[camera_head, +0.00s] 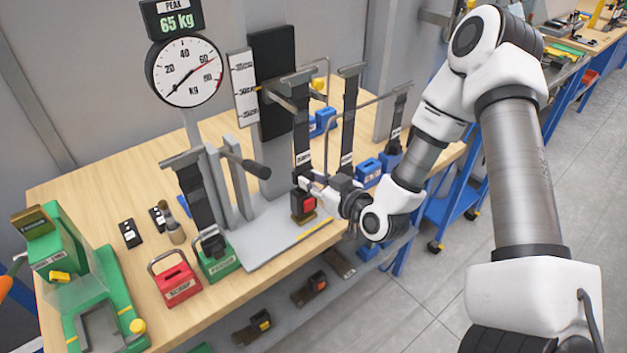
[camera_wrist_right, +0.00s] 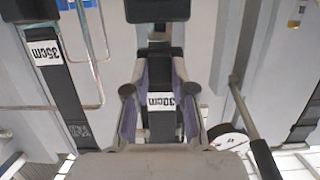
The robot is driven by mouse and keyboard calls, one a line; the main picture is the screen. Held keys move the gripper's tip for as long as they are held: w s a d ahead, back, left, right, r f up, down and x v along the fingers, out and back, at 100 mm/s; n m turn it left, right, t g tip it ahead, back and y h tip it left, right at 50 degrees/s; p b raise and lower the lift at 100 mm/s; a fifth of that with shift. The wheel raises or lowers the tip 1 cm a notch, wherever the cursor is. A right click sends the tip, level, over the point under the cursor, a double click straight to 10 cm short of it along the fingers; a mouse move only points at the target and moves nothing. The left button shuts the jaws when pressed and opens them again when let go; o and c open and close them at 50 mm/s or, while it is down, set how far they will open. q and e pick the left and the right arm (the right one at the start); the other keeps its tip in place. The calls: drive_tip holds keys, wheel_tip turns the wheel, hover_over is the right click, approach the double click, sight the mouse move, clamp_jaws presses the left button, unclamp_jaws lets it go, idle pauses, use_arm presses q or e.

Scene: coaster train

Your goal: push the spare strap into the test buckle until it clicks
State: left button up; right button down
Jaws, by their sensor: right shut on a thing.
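The spare strap (camera_head: 302,125) is a black band with a white label, hanging from a grey bar. The right wrist view shows the band (camera_wrist_right: 160,125) with a "30cm" label between my fingers. My right gripper (camera_head: 312,186) is shut on its lower part; the fingers (camera_wrist_right: 160,100) flank the label on both sides. The test buckle (camera_head: 303,205) is dark with a red face, directly below the fingers, at the front of the grey plate. My left gripper is out of view.
Other straps (camera_head: 350,115) hang to the right, near blue blocks (camera_head: 369,172). A lever (camera_head: 245,163) is left of the strap.

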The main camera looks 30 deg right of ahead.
sight(302, 149)
drive_tip(key=shift+f+b, duration=1)
drive_tip(key=shift+f, duration=0.25)
drive_tip(key=shift+r, duration=0.1)
drive_tip(key=c, duration=0.9)
unclamp_jaws()
wheel_tip(302, 149, up, 10)
drive_tip(key=shift+r, duration=0.1)
drive_tip(key=shift+s, duration=0.1)
